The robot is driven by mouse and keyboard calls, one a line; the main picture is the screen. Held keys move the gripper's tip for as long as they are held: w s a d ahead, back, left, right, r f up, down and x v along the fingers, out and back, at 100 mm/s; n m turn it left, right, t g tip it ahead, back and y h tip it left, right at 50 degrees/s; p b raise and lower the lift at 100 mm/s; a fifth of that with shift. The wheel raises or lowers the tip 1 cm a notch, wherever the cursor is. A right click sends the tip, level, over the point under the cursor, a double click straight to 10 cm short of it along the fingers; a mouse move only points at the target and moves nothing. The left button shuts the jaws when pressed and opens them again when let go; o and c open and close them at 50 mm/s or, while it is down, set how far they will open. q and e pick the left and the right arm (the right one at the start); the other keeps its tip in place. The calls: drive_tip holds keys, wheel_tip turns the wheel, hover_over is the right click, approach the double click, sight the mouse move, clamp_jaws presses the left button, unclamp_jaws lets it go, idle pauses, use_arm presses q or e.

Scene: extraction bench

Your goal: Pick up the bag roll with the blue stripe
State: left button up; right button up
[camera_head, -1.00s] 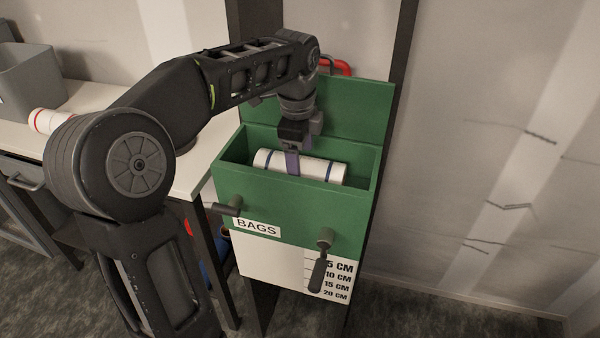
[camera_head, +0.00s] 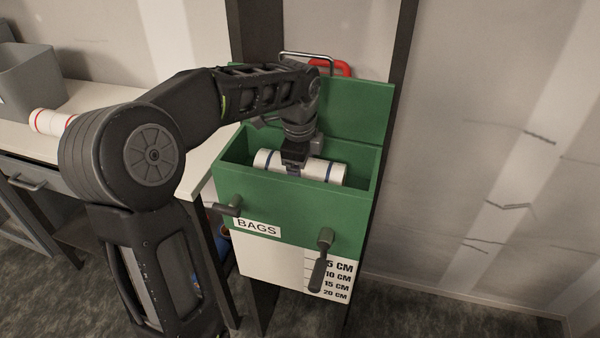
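The bag roll with blue stripes (camera_head: 320,170) is white and lies lengthwise in the open green box (camera_head: 290,205) marked BAGS. A dark blue band shows near each end. My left gripper (camera_head: 293,171) points down over the roll's middle, inside the box. Its near finger is in front of the roll; the far finger is hidden, so I cannot tell whether it is closed on the roll. My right gripper is not in view.
A white roll with red stripes (camera_head: 48,122) lies on the white bench (camera_head: 20,140) at left, near a grey bin (camera_head: 30,80). Two dark handles (camera_head: 322,258) stick out from the box's front. A red handle (camera_head: 343,68) shows behind the box. Floor at right is clear.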

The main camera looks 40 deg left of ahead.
use_arm(q)
drive_tip(key=shift+c, duration=0.4)
drive_tip(key=c, duration=1.3)
drive_tip(key=shift+r, duration=0.15)
drive_tip(key=shift+s+r, duration=0.1)
drive_tip(key=shift+r, duration=0.45)
wheel_tip(320, 180, up, 10)
drive_tip(key=shift+p, duration=0.3)
drive_tip(key=s, duration=0.2)
drive_tip(key=s+d, duration=0.1)
drive_tip(key=s, duration=0.1)
drive_tip(key=s+d+b, duration=0.1)
drive_tip(key=s, duration=0.2)
drive_tip(key=shift+d+r, duration=0.2)
drive_tip(key=shift+d, duration=0.05)
drive_tip(key=s+d, duration=0.1)
drive_tip(key=s, duration=0.3)
drive_tip(key=s+d+p, duration=0.1)
drive_tip(key=s, duration=0.2)
drive_tip(key=s+d+p, duration=0.1)
drive_tip(key=s+d, duration=0.1)
drive_tip(key=s, duration=0.2)
drive_tip(key=shift+s+f, duration=0.1)
drive_tip(key=shift+s, duration=0.25)
